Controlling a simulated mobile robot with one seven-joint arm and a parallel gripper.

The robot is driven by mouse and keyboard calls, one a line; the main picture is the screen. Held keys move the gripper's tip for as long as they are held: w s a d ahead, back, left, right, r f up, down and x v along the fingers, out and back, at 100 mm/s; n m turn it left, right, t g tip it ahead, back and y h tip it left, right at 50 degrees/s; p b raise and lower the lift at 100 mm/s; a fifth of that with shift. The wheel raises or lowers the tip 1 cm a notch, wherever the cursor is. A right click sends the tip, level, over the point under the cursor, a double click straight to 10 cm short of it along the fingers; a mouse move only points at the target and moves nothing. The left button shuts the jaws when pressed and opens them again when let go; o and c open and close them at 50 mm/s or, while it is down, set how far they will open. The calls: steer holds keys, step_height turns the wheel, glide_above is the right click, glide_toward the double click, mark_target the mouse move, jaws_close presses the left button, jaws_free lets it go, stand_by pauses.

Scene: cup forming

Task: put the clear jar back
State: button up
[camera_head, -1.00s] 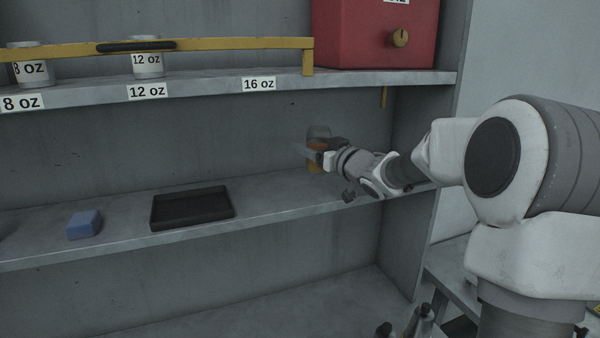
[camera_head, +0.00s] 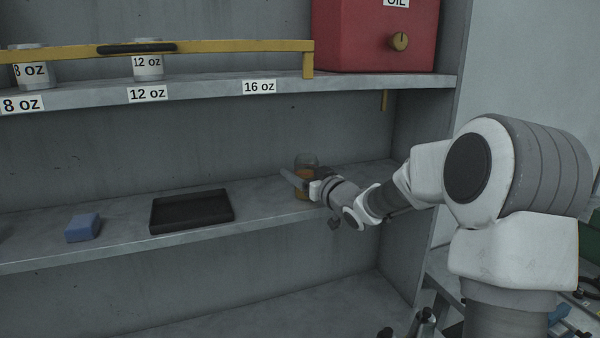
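The clear jar (camera_head: 306,162) has an orange-brown filling in its lower part and is upright at the right part of the middle shelf (camera_head: 275,208). Its base looks at or very near the shelf surface; I cannot tell whether it touches. My gripper (camera_head: 298,182) reaches in from the right, its fingers at the jar's side and partly in front of it. One light grey finger shows left of the jar's front. The far finger is hidden, so I cannot tell whether the fingers press on the jar.
A black tray (camera_head: 192,210) and a blue block (camera_head: 83,228) lie on the middle shelf, left of the jar. Above, a shelf holds white cups (camera_head: 148,66) behind a yellow bar (camera_head: 215,44), and a red oil box (camera_head: 365,35). The shelf between tray and jar is clear.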

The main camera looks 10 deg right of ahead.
steer(key=o, duration=0.4)
steer(key=shift+r, duration=0.1)
steer(key=shift+r+p, duration=0.2)
steer(key=shift+p, duration=0.1)
steer(key=b+v, duration=0.1)
steer(key=v, duration=1.1)
steer(key=shift+f+b, duration=0.2)
steer(key=shift+b, duration=0.1)
